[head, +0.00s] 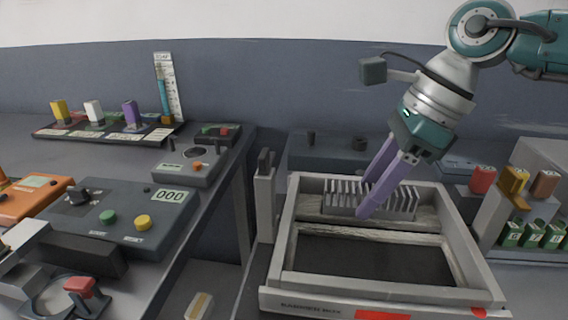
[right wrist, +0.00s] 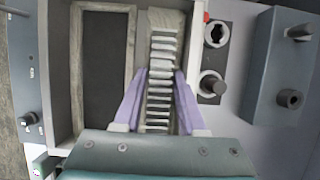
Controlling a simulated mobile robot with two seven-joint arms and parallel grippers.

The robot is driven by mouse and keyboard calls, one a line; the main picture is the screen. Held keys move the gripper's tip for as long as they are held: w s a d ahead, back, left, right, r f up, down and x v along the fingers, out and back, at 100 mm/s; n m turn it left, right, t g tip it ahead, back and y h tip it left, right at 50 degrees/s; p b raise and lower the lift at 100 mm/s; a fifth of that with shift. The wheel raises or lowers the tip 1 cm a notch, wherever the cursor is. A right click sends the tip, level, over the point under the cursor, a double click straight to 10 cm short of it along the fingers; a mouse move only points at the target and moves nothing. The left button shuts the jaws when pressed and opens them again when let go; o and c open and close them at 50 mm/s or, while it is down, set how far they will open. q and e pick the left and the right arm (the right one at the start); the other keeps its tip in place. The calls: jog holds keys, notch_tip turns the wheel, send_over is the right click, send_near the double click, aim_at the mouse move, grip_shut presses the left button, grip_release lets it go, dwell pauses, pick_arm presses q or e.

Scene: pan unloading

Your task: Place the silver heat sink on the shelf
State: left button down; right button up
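The silver heat sink (head: 400,202), a finned block, lies level in the rear compartment of a grey wooden box (head: 279,240). It also shows in the right wrist view (right wrist: 161,60). My right gripper (head: 372,185) is over it with purple fingers pointing down, one on the near side and one on the far side. In the right wrist view the fingers (right wrist: 161,85) flank the fins very closely. I cannot tell whether they press on it. The far fingertip is hidden behind the fins. My left gripper is not in view. Which surface is the shelf is unclear.
Behind the box is a dark ledge (head: 330,153) with knobs. At right a grey stepped stand (head: 535,185) holds red, gold and brown cylinders and green blocks. A bench (head: 200,215) with control panels fills the left. The box's front compartment (head: 365,260) is empty.

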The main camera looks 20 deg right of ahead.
jog(key=shift+f, duration=0.1)
jog(key=shift+c, duration=0.2)
grip_shut()
dwell(0.5)
